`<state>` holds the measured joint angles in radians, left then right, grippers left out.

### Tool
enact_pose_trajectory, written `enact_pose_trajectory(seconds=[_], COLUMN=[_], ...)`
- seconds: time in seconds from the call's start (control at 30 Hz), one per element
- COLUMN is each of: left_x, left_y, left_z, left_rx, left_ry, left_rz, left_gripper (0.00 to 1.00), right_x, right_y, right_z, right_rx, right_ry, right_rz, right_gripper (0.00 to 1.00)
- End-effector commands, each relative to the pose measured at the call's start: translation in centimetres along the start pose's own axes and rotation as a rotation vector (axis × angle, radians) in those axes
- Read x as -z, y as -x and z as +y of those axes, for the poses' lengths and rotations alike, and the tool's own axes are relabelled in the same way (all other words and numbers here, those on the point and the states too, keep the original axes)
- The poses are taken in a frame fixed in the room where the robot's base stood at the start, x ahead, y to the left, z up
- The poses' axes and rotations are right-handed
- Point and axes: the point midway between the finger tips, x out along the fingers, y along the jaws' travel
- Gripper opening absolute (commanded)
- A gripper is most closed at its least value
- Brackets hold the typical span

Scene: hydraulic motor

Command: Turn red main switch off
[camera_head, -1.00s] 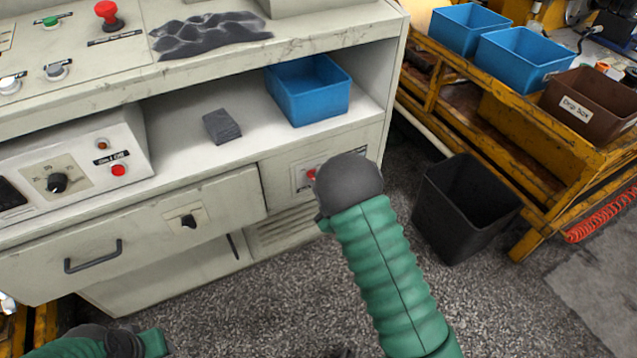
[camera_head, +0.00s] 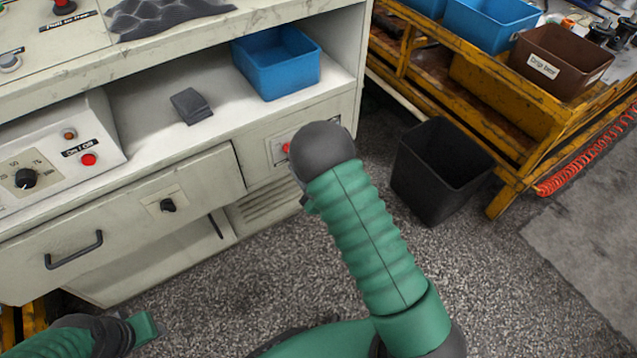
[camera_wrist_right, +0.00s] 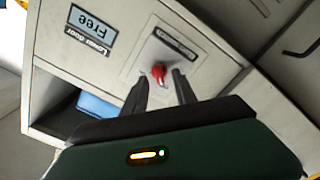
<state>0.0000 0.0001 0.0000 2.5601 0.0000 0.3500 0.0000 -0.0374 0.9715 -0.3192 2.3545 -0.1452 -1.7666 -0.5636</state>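The red main switch (camera_wrist_right: 158,74) is a red knob on a pale plate on the cabinet's front. In the head view only a bit of its red (camera_head: 286,148) shows beside my right wrist, which hides the rest. My right gripper (camera_wrist_right: 159,84) is open in the right wrist view, with its two dark fingers pointing at the plate. The knob shows between and just beyond the fingertips; I cannot tell whether they touch it. My left arm's end (camera_head: 128,332) is low at the left of the head view, away from the switch, and its fingers cannot be made out.
The cabinet shelf holds a blue bin (camera_head: 277,65) and a grey block (camera_head: 190,106). A black waste bin (camera_head: 440,170) and a yellow cart (camera_head: 500,120) stand at the right.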

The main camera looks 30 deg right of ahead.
Motion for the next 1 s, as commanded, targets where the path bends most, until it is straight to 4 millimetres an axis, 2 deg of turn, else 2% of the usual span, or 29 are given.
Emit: enact_pose_trajectory(seconds=[0.1, 0.2, 0.3, 0.43, 0.5, 0.77, 0.8, 1.0], left_x=[0.3, 0.3, 0.3, 0.2, 0.5, 1.0, 1.1, 1.3], left_y=[1.2, 1.3, 1.1, 1.1, 2.2, 4.3, 4.8, 5.5], left_z=[0.0, 0.0, 0.0, 0.0, 0.0, 0.0, 0.0, 0.0], left_rx=[0.000, 0.000, 0.000, 0.000, 0.000, 0.000, 0.000, 0.000], left_ry=[0.000, 0.000, 0.000, 0.000, 0.000, 0.000, 0.000, 0.000], left_rz=[0.000, 0.001, 0.000, 0.000, -0.001, 0.000, 0.000, 0.000], left_gripper=[0.36, 0.36, 0.36, 0.36, 0.36, 0.36, 0.36, 0.36], right_x=[0.0, -0.5, -0.8, -0.3, -0.4, 0.1, 0.1, 0.0], right_y=[3.6, 6.0, 7.1, 8.3, 9.1, 11.0, 11.8, 13.7], right_z=[0.1, 0.1, -0.1, 0.2, 0.2, 0.4, 0.3, 0.0], right_rx=[0.006, 0.000, 0.004, -0.007, 0.010, -0.004, 0.002, 0.002], right_ry=[0.000, -0.003, -0.006, -0.005, -0.003, -0.007, -0.005, -0.001], right_rz=[-0.009, -0.015, -0.021, -0.008, -0.021, -0.006, -0.008, -0.003], right_gripper=[0.34, 0.34, 0.34, 0.34, 0.34, 0.34, 0.34, 0.34])
